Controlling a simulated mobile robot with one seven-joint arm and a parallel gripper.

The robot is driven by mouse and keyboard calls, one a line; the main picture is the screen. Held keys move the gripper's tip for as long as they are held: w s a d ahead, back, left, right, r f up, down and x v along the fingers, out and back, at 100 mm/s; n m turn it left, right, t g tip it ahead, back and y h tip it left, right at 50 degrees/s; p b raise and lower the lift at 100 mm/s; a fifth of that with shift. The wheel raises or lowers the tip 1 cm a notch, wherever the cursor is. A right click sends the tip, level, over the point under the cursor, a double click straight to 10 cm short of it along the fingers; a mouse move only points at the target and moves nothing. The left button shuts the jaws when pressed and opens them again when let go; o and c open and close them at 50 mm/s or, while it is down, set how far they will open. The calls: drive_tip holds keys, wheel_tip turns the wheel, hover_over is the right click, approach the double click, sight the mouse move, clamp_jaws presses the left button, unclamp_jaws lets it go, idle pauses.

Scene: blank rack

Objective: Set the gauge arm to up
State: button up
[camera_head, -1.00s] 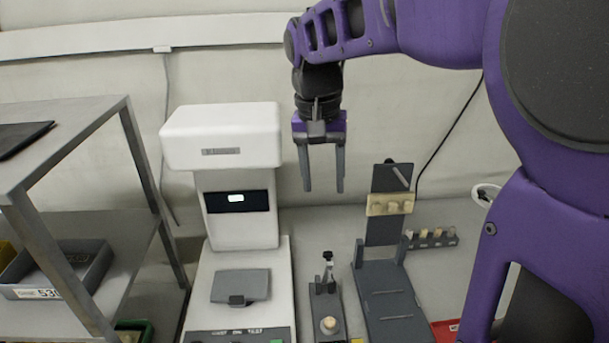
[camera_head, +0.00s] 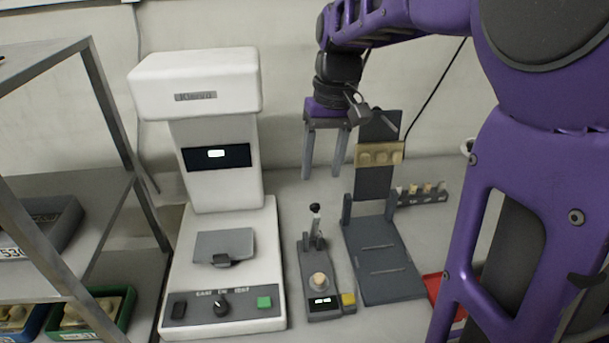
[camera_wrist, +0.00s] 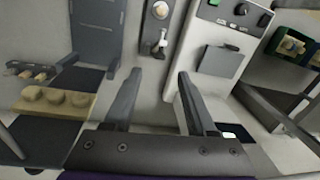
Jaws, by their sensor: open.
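The gauge is a small dark grey device (camera_head: 309,267) on the bench, with a round tan piece (camera_head: 318,280) on its top. Its arm (camera_head: 315,218), a thin lever with a black ball end, stands roughly upright at the rear. The gauge also shows in the wrist view (camera_wrist: 147,33), at the top centre beyond the fingertips. My gripper (camera_head: 322,177) is open and empty, above and behind the gauge, touching nothing. It shows in the wrist view (camera_wrist: 160,74) with its fingers apart. The exact angle of the arm is hard to tell.
A white machine (camera_head: 218,230) with a knob and buttons stands left of the gauge. A dark hinged fixture (camera_head: 383,265) with a tan block (camera_head: 379,154) stands close on the right. A metal shelf (camera_head: 75,225) is at far left.

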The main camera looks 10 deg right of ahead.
sight(316, 204)
drive_tip(key=f, duration=0.2)
drive_tip(key=f+b, duration=0.1)
drive_tip(key=f, duration=0.2)
drive_tip(key=a+f, duration=0.1)
drive_tip(key=f, duration=0.2)
drive_tip(key=shift+s, duration=0.1)
drive_tip(key=shift+c, duration=0.2)
clamp_jaws()
idle(1.0)
